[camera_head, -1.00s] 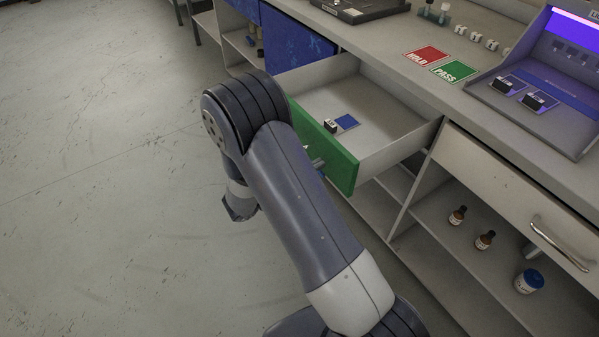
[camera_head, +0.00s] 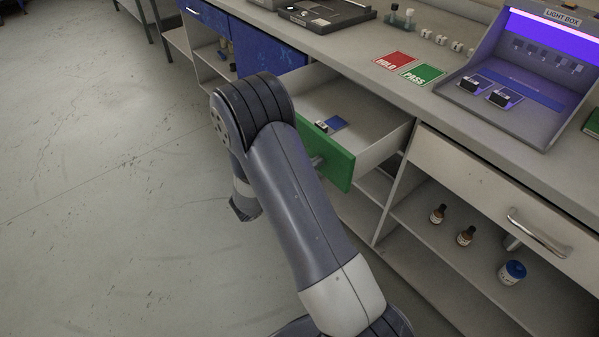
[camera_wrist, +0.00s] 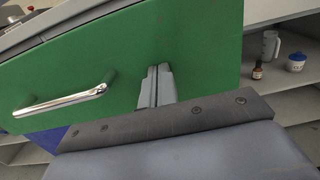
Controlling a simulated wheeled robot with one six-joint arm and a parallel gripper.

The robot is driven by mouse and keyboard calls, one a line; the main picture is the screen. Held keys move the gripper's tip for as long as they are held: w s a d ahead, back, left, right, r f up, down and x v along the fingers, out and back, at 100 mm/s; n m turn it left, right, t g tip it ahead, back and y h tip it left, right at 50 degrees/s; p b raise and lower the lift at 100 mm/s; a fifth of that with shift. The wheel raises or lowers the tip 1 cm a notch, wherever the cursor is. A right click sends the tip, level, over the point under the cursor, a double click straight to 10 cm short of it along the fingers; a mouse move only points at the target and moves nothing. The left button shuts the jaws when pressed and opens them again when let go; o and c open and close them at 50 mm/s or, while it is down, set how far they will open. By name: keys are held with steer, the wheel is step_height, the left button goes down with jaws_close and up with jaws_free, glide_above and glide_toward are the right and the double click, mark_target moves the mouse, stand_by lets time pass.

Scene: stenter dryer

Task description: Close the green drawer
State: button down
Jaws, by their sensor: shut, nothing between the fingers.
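The green drawer (camera_head: 334,163) stands pulled out of the bench, its light inside open to view. A small blue square (camera_head: 336,124) and a small dark block (camera_head: 321,126) lie in it. In the wrist view the green front (camera_wrist: 207,50) fills much of the picture, with a silver bar handle (camera_wrist: 65,101) at left. My gripper (camera_wrist: 154,72) is shut and empty, its fingertips at the green front to the right of the handle. I cannot tell for sure whether they touch it. In the head view my arm hides the gripper and part of the drawer front.
The worktop carries a red HOLD card (camera_head: 395,60), a green PASS card (camera_head: 423,74) and a light box (camera_head: 525,75). A closed white drawer (camera_head: 490,190) with a protruding handle is at right. Bottles stand on the shelf below. The floor at left is clear.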

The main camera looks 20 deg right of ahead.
steer(key=b, duration=0.4)
glide_toward(371, 140)
steer(key=w+d+r, duration=0.1)
steer(key=d, duration=0.2)
steer(key=w+d+r, duration=0.1)
steer(key=d+r, duration=0.1)
steer(key=d, duration=0.1)
steer(key=w+d+r, duration=0.1)
steer(key=d, duration=0.2)
steer(key=shift+d+r, duration=0.15)
steer(key=shift+r, duration=0.25)
steer(key=shift+w+d, duration=0.1)
steer(key=shift+d, duration=0.15)
steer(key=shift+d+r, duration=0.1)
steer(key=shift+r, duration=0.2)
steer(key=shift+a+b, duration=0.35)
steer(key=v, duration=1.3)
steer(key=shift+a+f, duration=0.2)
steer(key=shift+a, duration=0.1)
steer(key=x, duration=1.3)
steer(key=shift+d, duration=0.4)
